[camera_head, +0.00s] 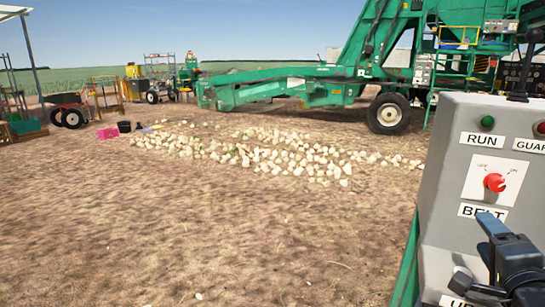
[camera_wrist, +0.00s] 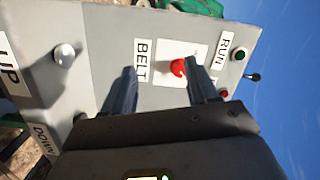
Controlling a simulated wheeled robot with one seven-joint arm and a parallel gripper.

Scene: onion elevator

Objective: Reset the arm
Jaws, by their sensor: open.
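My gripper (camera_head: 485,258) is at the lower right of the head view, in front of the grey control panel (camera_head: 450,150). In the wrist view my gripper (camera_wrist: 158,78) is open, with two dark fingers apart and nothing seen between them but the panel face. The red BELT knob (camera_head: 495,182) sits on a white plate above the BELT label. In the wrist view the red knob (camera_wrist: 179,67) shows near the right finger. I cannot tell whether the finger touches it. The panel also has a green RUN light (camera_wrist: 240,54) and a white button (camera_wrist: 64,53) near the UP label.
A green elevator machine (camera_head: 375,60) with a large wheel (camera_head: 389,113) stands behind the panel. The near ground is open.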

